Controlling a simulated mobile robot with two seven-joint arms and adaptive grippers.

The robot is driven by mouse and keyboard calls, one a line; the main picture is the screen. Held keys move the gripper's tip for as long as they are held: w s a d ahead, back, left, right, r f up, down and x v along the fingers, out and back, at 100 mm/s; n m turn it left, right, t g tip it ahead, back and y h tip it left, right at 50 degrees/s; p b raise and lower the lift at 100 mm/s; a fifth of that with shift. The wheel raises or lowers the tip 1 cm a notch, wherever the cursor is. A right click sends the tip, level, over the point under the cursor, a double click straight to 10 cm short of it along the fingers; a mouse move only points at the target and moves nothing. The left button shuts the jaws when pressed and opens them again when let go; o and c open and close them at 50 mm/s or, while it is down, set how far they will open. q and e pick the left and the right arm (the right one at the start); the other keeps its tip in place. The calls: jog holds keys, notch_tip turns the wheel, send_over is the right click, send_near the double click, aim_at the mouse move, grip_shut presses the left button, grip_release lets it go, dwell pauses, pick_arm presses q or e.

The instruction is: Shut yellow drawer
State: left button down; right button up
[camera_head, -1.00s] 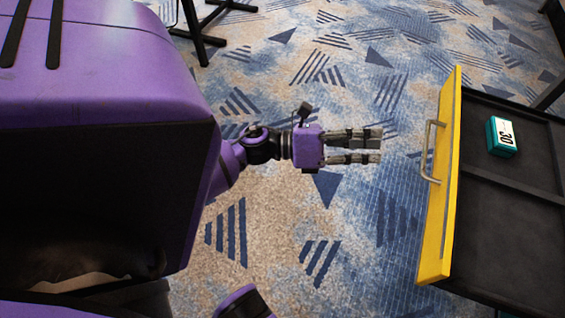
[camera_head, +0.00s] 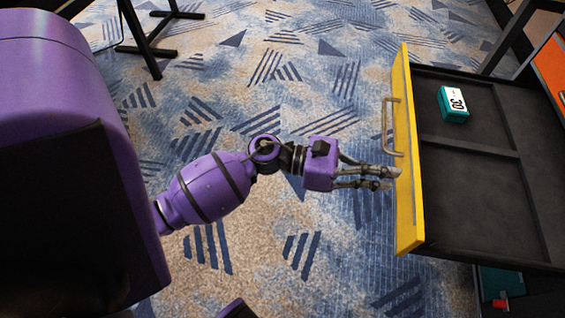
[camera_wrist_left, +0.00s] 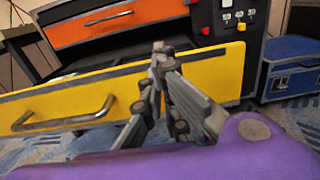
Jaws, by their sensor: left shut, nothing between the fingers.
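The yellow drawer (camera_head: 405,200) stands pulled out, its dark inside showing in the head view. Its front also shows in the left wrist view (camera_wrist_left: 60,100), with a metal handle (camera_head: 388,127). My left gripper (camera_head: 396,178) is shut and empty. Its fingertips are at the drawer front, below the handle in the head view; whether they touch it I cannot tell. In the left wrist view the fingertips (camera_wrist_left: 162,52) overlap the yellow front, right of the handle (camera_wrist_left: 68,118). My right gripper is not in view.
A teal box marked 30 (camera_head: 454,104) lies inside the drawer. An orange drawer front (camera_head: 551,68) is at the far right. In the left wrist view, a blue case (camera_wrist_left: 290,72) stands on the right. Patterned carpet (camera_head: 270,240) lies open left of the drawer. A black stand (camera_head: 150,45) is at the back left.

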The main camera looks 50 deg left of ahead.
aim_at(413, 181)
pick_arm(q)
jog(key=x, duration=0.2)
jog(key=shift+w+d, duration=0.2)
jog(key=shift+d, duration=0.2)
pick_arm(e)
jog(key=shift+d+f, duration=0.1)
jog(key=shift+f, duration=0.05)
pick_arm(q)
jog(key=shift+w+d, duration=0.1)
jog(key=shift+w, duration=0.05)
jog(key=x, duration=1.8)
jog(key=shift+w+d, duration=0.1)
jog(key=shift+d, duration=0.1)
jog(key=b+x, duration=0.2)
jog(key=x, duration=1.4)
jog(key=shift+f, duration=0.1)
jog(key=shift+w+d, duration=0.4)
jog(key=shift+d, duration=0.05)
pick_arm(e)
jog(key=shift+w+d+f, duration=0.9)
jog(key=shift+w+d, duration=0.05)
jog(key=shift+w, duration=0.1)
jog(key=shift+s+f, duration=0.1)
